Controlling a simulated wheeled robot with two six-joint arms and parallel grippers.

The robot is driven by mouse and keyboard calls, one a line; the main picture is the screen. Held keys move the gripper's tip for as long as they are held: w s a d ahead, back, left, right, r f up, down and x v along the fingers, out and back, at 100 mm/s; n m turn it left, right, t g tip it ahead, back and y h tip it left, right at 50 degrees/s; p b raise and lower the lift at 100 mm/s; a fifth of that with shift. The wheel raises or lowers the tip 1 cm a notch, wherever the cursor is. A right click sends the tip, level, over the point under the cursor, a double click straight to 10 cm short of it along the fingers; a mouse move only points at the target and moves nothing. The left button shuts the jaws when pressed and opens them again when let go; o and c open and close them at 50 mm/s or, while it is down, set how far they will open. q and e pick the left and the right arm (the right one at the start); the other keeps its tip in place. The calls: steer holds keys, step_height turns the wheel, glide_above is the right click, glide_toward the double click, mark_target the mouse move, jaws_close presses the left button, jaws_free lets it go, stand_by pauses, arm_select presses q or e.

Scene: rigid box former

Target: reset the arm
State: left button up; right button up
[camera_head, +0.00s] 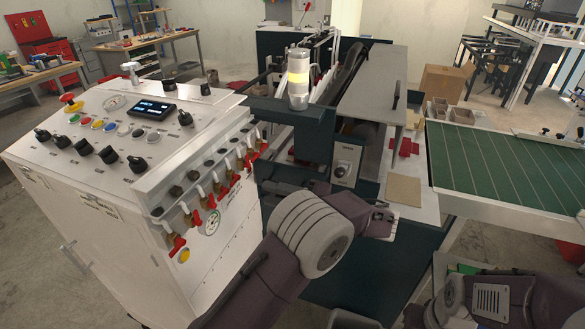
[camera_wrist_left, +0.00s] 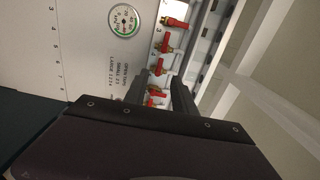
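My left arm comes in from the bottom, and its wrist bends back toward the white control cabinet (camera_head: 105,180). My left gripper (camera_head: 278,192) points left at the cabinet's valve side. In the left wrist view the two dark fingers (camera_wrist_left: 160,90) stand apart with nothing held between them. Red-handled valves (camera_wrist_left: 163,62) lie beyond the fingertips; I cannot tell how close they are. Part of my right arm (camera_head: 490,300) shows at the bottom right; its gripper is out of frame.
A round gauge (camera_head: 212,222) sits below the red valve handles (camera_head: 238,165). A green conveyor (camera_head: 500,160) is on the right. Workbenches stand at the back left.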

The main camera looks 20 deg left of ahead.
arm_select(q)
steer(key=s+a+f+m+g+h, duration=0.2)
steer(key=s+a+f+h, duration=0.25)
steer(key=f, duration=0.25)
steer(key=s+d+f+n+t+h, duration=0.1)
steer(key=s+d+f+h, duration=0.1)
steer(key=s+f+h, duration=0.3)
steer(key=s+d+f+n+t+h, duration=0.1)
steer(key=s+d+f+n+h, duration=0.1)
steer(key=s+f+h, duration=0.3)
step_height(320, 180, down, 3)
steer(key=d+h, duration=0.1)
steer(key=h, duration=0.2)
steer(key=shift+s+d+r+h, duration=0.15)
steer(key=shift+s+d+h, duration=0.15)
steer(key=shift+h, duration=0.05)
